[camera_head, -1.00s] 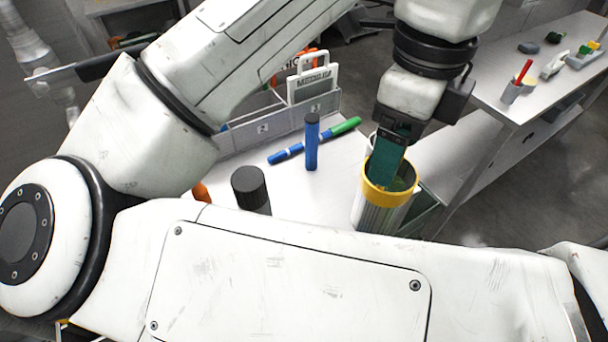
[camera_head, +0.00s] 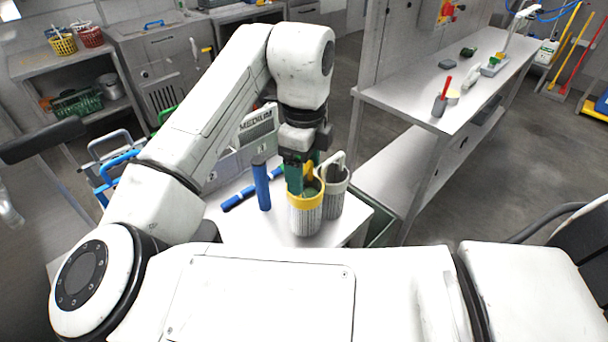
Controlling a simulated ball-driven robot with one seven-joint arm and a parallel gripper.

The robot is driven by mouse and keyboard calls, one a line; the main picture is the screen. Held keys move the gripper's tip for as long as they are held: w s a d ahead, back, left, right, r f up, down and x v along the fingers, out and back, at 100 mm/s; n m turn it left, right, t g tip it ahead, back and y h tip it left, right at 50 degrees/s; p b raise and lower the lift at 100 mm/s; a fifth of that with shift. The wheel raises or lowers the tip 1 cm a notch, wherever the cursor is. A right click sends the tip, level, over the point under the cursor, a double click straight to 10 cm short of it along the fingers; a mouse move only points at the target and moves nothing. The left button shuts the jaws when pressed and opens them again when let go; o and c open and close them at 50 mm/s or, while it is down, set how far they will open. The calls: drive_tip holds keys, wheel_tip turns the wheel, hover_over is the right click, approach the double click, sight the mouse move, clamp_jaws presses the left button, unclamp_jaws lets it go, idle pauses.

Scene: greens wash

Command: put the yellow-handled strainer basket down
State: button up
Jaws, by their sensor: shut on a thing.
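The yellow-handled strainer basket (camera_head: 305,217) has a yellow rim and a pale ribbed body. It is upright over the front right part of the white table (camera_head: 243,229). My gripper (camera_head: 303,184), with green fingers, points down at its rim and is shut on it. The fingers partly hide the handle and the inside. I cannot tell whether the base touches the table. A grey strainer basket (camera_head: 337,194) with a pale handle stands close behind it on the right.
A blue upright cylinder (camera_head: 261,187) stands left of the basket, near a lying blue marker (camera_head: 238,199). A bin with a MEDIUM label (camera_head: 257,127) is behind. A long bench (camera_head: 425,103) is at the right. Free tabletop is left of the basket.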

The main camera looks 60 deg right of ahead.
drive_tip(key=shift+f, duration=1.25)
drive_tip(key=shift+f, duration=0.2)
drive_tip(key=o, duration=1.2)
drive_tip(key=shift+a, duration=0.1)
drive_tip(key=shift+r, duration=0.15)
wheel_tip(320, 180, up, 12)
drive_tip(key=shift+r, duration=0.1)
